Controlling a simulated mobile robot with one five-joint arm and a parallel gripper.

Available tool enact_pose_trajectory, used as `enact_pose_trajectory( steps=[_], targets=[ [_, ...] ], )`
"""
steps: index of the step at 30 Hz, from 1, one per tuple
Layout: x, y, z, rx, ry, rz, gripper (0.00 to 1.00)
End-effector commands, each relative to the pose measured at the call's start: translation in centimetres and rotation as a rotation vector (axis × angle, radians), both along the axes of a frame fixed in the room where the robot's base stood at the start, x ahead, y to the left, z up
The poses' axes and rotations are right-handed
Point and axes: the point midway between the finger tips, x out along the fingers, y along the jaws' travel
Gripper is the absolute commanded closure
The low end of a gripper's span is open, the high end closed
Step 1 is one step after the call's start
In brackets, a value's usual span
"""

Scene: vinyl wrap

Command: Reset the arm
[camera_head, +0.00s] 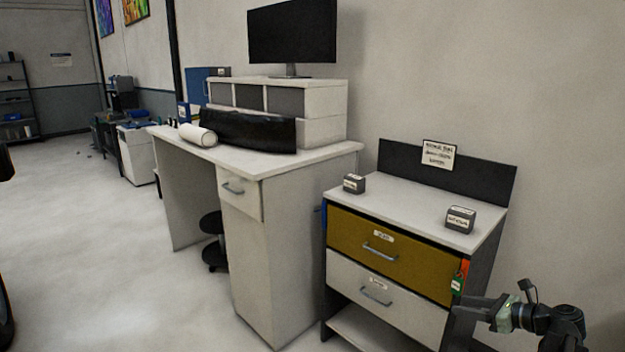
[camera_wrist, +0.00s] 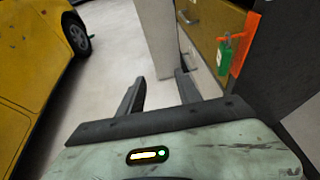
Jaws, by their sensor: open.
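My gripper (camera_wrist: 160,88) is open and empty in the wrist view, with its two dark fingers apart over the pale floor. In the camera_head view, my arm (camera_head: 540,320) is at the lower right, in front of the right side of the drawer cabinet. My gripper (camera_head: 466,315) there points left, across the cabinet's lower right corner. I cannot tell from these views whether it touches the cabinet.
The cabinet (camera_head: 415,205) has a mustard drawer (camera_head: 390,255), a white drawer (camera_head: 385,297) and two small dark boxes on top. A white desk (camera_head: 265,250) stands left. A yellow vehicle (camera_wrist: 30,70) shows left.

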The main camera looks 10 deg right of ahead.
Motion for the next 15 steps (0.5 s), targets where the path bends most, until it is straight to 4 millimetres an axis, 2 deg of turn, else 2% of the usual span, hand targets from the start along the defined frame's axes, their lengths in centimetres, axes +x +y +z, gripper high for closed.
enact_pose_trajectory(
  steps=[5,8,9,11,12,15],
  targets=[
    [4.3,7.6,-0.4,-0.011,0.016,0.135,0.59],
    [6.8,14.1,-1.4,-0.041,0.047,0.246,0.59],
    [7.6,17.3,-2.0,-0.066,0.066,0.304,0.59],
    [8.5,22.5,-3.1,-0.125,0.088,0.407,0.59],
    [8.7,25.9,-4.0,-0.18,0.098,0.483,0.59],
    [8.3,33.9,-6.4,-0.353,0.1,0.695,0.59]
  ],
)
